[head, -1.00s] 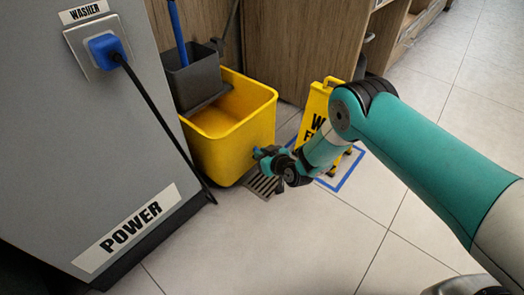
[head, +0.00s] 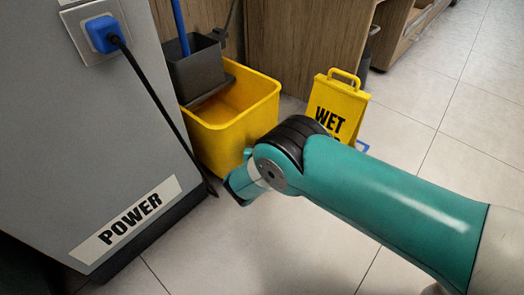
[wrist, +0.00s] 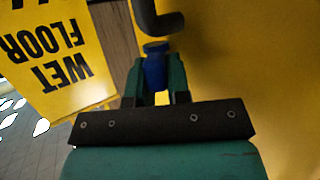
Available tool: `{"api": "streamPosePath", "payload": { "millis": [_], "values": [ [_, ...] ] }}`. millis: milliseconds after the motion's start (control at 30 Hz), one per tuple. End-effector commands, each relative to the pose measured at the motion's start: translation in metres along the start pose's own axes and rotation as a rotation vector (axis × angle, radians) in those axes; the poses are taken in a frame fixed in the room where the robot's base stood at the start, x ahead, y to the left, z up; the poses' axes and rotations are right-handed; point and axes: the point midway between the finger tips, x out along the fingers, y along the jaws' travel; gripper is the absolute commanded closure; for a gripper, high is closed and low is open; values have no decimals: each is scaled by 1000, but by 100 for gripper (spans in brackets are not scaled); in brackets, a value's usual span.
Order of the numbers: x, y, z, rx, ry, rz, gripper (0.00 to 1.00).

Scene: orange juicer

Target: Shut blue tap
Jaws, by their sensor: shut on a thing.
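In the wrist view a small blue piece, which looks like the blue tap (wrist: 155,66), sits between the two teal fingers of my gripper (wrist: 156,78). The fingers are closed on its sides. A dark grey curved part (wrist: 158,22) is just beyond it, close to a yellow wall. In the head view my arm covers the tap and the fingertips. How far the tap is turned cannot be told.
A yellow wet floor sign (head: 340,108) stands right of the bucket and shows large in the wrist view (wrist: 55,60). A grey washer cabinet (head: 95,150) with a blue plug (head: 103,34) and black cable stands at the left. The tiled floor at the right is clear.

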Motion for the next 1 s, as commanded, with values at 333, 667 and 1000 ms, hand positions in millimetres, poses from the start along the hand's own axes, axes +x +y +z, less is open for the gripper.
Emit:
{"api": "streamPosePath", "payload": {
  "millis": [333,667,1000],
  "values": [
    [1,-2,3,45,-5,101,100],
    [1,-2,2,50,-6,113,100],
    [1,-2,2,50,-6,112,57]
  ]
}}
